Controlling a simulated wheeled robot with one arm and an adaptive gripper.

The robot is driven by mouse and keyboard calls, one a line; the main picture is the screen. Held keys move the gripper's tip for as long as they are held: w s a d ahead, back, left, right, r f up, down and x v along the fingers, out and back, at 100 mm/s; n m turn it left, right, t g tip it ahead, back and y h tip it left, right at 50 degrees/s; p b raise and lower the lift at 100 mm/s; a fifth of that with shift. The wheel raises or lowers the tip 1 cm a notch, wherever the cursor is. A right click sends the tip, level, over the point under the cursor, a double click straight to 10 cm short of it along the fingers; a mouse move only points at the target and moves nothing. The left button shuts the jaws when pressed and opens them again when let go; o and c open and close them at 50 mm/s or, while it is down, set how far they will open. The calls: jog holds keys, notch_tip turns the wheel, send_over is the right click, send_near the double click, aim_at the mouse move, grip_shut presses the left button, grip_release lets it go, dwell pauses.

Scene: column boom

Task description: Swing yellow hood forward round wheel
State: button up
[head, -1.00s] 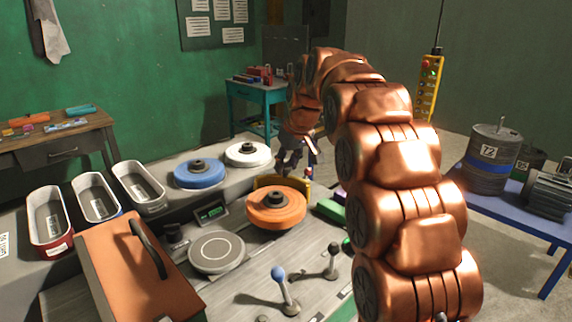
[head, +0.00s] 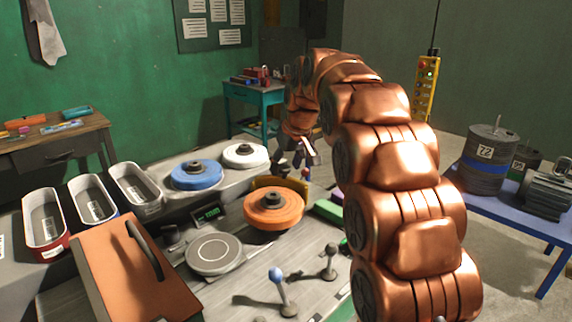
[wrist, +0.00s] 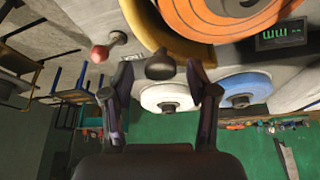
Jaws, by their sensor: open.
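The yellow hood (head: 266,182) stands at the far side of the orange wheel (head: 285,214), partly hidden behind it. In the wrist view, which is upside down, the hood (wrist: 150,28) curves round part of the orange wheel (wrist: 225,18). A dark rounded knob (wrist: 160,66) shows beside the hood's edge; how it joins the hood is unclear. My gripper (wrist: 162,76) is open, with one finger on each side of the knob in this view. Contact cannot be told. In the head view my gripper (head: 291,162) is small and dark, just behind the hood.
A blue wheel (head: 197,175) and a white wheel (head: 245,155) lie on the bench behind left. A red-topped knob (wrist: 100,53) stands near the hood. Two levers, one blue-topped (head: 276,274), rise in front. A bare grey disc (head: 214,253) lies left of the orange wheel.

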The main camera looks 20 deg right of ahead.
jog(key=v, duration=1.2)
dwell(0.4)
